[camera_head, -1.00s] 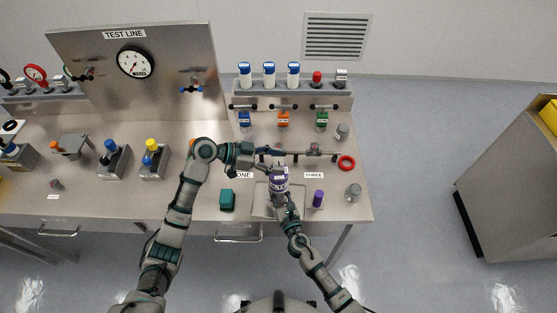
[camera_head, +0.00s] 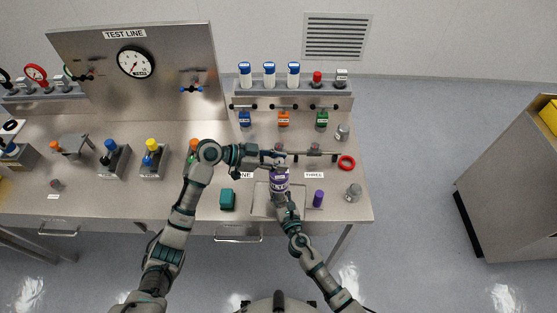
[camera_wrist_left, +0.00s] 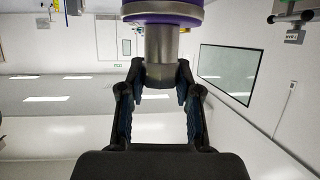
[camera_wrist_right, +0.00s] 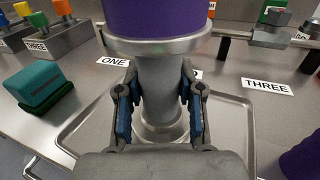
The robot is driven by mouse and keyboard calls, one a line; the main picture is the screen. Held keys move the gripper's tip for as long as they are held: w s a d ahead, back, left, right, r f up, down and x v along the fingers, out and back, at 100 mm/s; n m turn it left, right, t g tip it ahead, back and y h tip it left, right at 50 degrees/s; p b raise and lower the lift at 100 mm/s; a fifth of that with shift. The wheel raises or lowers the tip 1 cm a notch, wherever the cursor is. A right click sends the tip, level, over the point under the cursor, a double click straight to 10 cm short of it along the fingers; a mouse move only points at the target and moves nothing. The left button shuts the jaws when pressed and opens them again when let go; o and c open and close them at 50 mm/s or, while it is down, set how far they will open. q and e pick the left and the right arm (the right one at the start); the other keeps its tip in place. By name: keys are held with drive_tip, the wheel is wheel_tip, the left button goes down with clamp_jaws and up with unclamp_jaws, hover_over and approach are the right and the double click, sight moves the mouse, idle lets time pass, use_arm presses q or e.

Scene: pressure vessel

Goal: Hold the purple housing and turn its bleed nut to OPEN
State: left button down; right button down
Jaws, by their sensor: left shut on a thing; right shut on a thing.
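The purple housing (camera_head: 279,185) stands upright over the steel tray, with a white printed band facing me. My right gripper (camera_head: 283,203) is shut on its grey metal lower part; in the right wrist view the fingers (camera_wrist_right: 160,110) flank that grey cylinder (camera_wrist_right: 160,85) below the purple body (camera_wrist_right: 157,18). My left gripper (camera_head: 274,159) is at the housing's top. In the left wrist view its fingers (camera_wrist_left: 160,100) are shut around the grey metal nut (camera_wrist_left: 160,70), beside a purple band (camera_wrist_left: 163,17). Any OPEN marking is too small or hidden.
The steel tray (camera_wrist_right: 236,125) lies under the housing. A teal block (camera_head: 227,199) is left of it, a purple cylinder (camera_head: 318,198) right of it. A red ring (camera_head: 346,162) and metal parts lie at the right. A rail with handles (camera_head: 283,107) stands behind.

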use_arm(q)
drive_tip(key=shift+f+t, duration=0.1)
drive_tip(key=shift+t, duration=0.2)
drive_tip(key=n+t+y, duration=0.2)
drive_tip(key=n+t, duration=0.3)
drive_tip(key=n+t+y, duration=0.3)
drive_tip(key=n+y, duration=0.1)
drive_tip(key=shift+s+d+n+t, duration=0.1)
drive_tip(key=shift+n+t, duration=0.2)
drive_tip(key=shift+t, duration=0.1)
drive_tip(key=n+t+y, duration=0.1)
drive_tip(key=n+y, duration=0.2)
drive_tip(key=shift+n+t+y, duration=0.3)
drive_tip(key=shift+y, duration=0.1)
drive_tip(key=shift+f+n+t+y, duration=0.1)
drive_tip(key=shift+n+t+y, duration=0.2)
drive_tip(key=shift+n+y, duration=2.05)
drive_tip(key=shift+y, duration=0.25)
drive_tip(key=c, duration=0.8)
unclamp_jaws()
drive_tip(key=shift+o, duration=0.2)
